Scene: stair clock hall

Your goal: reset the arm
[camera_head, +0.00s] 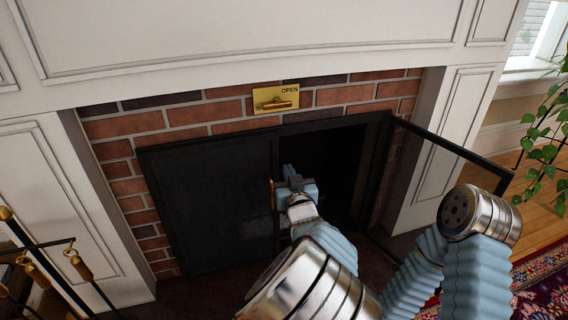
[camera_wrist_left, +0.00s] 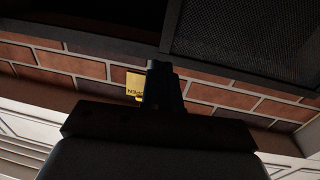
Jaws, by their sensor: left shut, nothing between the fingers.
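My left gripper (camera_head: 289,172) is in front of the fireplace opening, near the inner edge of the shut left door. Its fingers are shut and hold nothing. In the left wrist view the dark closed fingers (camera_wrist_left: 165,88) stand out against the brick, with the brass plate (camera_wrist_left: 133,86) partly behind them. Blue-sleeved, silver-jointed links of mine fill the lower middle and right of the head view. My right gripper is not in view.
The left fireplace door (camera_head: 210,205) is shut, with a brass handle (camera_head: 271,194). The right door (camera_head: 440,155) is swung outward, with dark space behind. Fire tools (camera_head: 79,264) stand left; a plant (camera_head: 545,150) hangs right.

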